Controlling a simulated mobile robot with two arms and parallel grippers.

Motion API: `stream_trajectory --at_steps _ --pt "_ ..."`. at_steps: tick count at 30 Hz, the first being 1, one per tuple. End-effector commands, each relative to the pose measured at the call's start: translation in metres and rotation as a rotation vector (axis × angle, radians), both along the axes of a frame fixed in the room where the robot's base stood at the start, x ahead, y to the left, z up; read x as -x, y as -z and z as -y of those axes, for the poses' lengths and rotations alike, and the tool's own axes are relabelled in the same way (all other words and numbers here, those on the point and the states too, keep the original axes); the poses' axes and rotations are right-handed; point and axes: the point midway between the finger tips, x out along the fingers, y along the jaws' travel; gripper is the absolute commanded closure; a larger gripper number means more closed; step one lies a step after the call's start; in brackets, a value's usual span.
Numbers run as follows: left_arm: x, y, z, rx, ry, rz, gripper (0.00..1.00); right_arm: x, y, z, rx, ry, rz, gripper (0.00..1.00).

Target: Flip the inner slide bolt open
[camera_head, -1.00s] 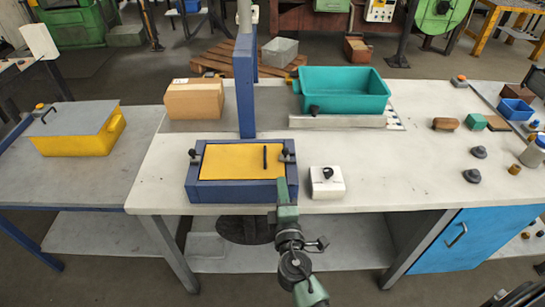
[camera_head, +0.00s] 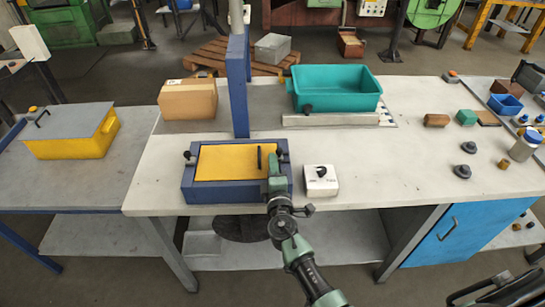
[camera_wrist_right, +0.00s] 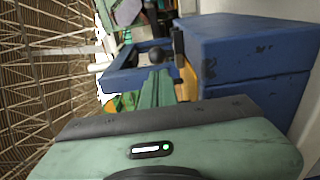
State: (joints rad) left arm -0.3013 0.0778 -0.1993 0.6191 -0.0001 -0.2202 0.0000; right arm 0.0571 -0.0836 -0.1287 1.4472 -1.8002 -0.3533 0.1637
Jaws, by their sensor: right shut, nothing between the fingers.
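The blue box (camera_head: 235,195) with a yellow lid (camera_head: 228,162) stands on the white bench. Dark bolt knobs sit at its back left (camera_head: 188,155) and back right (camera_head: 281,153); I cannot tell which one is called inner. An upright black handle (camera_head: 260,157) stands on the lid's right side. My right gripper (camera_head: 274,166) is shut and empty at the box's right rim, just in front of the right knob. Contact cannot be told. In the right wrist view, its green fingers (camera_wrist_right: 155,92) point toward a round black knob (camera_wrist_right: 159,55) beside blue metal.
A white block with a black knob (camera_head: 320,181) stands close right of the box. A blue post (camera_head: 238,85) rises behind it. A cardboard box (camera_head: 188,100) and teal bin (camera_head: 337,88) stand farther back.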

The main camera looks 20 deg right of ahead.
Motion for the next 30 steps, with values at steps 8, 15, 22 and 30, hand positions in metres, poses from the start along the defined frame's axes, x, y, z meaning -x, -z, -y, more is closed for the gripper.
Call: stream_trajectory --at_steps 8,15,22,30 --pt "-0.001 -0.002 -0.002 -0.003 0.000 0.001 1.00 -0.013 0.000 0.003 0.000 0.000 0.000 1.00" --pt "-0.001 -0.002 -0.002 -0.003 0.001 0.002 1.00 -0.012 0.001 0.004 0.001 0.000 0.000 1.00" --pt "-0.002 0.004 -0.002 -0.003 0.001 0.003 1.00 -0.005 0.002 0.029 0.002 -0.001 0.000 1.00" --pt "-0.002 0.004 -0.002 -0.003 0.002 0.003 1.00 -0.005 0.000 0.031 0.001 0.003 0.000 1.00"
